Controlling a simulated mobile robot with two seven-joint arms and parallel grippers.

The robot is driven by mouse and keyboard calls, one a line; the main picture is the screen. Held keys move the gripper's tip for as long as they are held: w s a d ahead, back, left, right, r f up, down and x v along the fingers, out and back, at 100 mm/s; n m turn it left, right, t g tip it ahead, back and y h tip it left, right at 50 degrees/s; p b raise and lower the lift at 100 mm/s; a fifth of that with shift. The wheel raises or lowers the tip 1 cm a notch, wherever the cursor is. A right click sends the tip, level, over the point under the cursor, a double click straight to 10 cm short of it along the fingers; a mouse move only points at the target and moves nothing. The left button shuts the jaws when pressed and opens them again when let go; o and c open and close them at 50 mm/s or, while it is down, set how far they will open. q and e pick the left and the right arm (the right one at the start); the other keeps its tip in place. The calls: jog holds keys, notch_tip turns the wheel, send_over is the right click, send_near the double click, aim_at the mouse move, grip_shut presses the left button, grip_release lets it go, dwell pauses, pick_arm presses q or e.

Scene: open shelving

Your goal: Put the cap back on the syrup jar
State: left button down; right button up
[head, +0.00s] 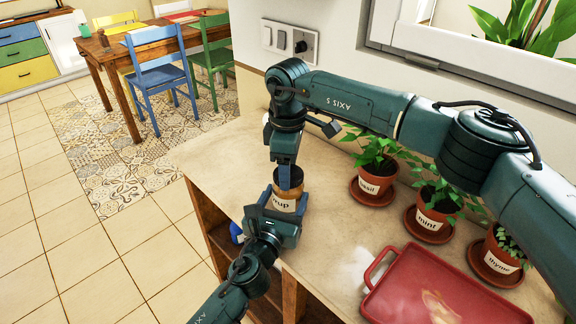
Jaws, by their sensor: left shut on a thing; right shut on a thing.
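The syrup jar (284,203) stands upright near the left edge of the counter, its pale label partly showing. My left gripper (275,212) comes in from below and is shut around the jar. My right gripper (287,168) points down from above, directly over the jar, and is shut on the dark cap (290,181). The cap is at the top of the jar, mostly hidden by the fingers. I cannot tell whether the cap touches the rim or sits just above it.
Potted basil (375,170), mint (434,210) and thyme (498,252) stand on saucers at the right. A red tray (440,290) lies in front of them. The beige counter (225,150) is clear behind the jar, and its left edge is close.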

jog(key=m, duration=0.4)
jog(key=o, duration=0.9)
jog(key=shift+r, duration=2.3)
